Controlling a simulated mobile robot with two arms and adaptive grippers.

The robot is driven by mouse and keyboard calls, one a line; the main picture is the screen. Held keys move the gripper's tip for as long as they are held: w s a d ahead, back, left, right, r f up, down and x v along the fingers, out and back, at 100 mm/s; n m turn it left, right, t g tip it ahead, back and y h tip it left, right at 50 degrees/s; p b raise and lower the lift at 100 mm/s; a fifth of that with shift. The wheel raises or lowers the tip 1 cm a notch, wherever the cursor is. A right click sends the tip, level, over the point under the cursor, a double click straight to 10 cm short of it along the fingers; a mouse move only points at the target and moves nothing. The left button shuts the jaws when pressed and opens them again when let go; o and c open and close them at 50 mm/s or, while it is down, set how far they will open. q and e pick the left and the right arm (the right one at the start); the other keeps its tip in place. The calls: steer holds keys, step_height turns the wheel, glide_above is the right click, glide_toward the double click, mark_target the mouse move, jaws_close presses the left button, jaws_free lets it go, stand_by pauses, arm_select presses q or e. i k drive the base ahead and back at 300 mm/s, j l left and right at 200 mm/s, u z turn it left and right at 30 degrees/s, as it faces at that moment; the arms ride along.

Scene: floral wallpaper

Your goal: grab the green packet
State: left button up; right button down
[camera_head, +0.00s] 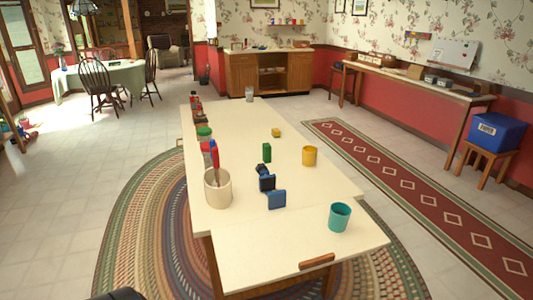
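A small upright green packet (267,152) stands near the middle of the long cream table (235,254). A yellow cup (309,156) stands to its right, and dark blue block-like items (276,199) sit in front of it, apart from it. Nothing covers the packet. Neither of my grippers shows clearly; only a dark piece, which seems to be part of my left arm, cuts into the bottom left edge.
A beige crock (218,188) with utensils stands on the table's left edge, with green- and red-lidded jars behind it. A teal cup (339,217) stands at the front right. A small yellow block (276,132) lies behind the packet. The front left tabletop is clear.

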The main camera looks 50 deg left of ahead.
mark_target(265, 147)
steer(key=u, duration=1.5)
steer(key=i+l+u, duration=0.25)
steer(key=l, duration=0.95)
steer(key=l+u, duration=0.3)
steer(key=l, duration=0.85)
steer(key=k, duration=0.05)
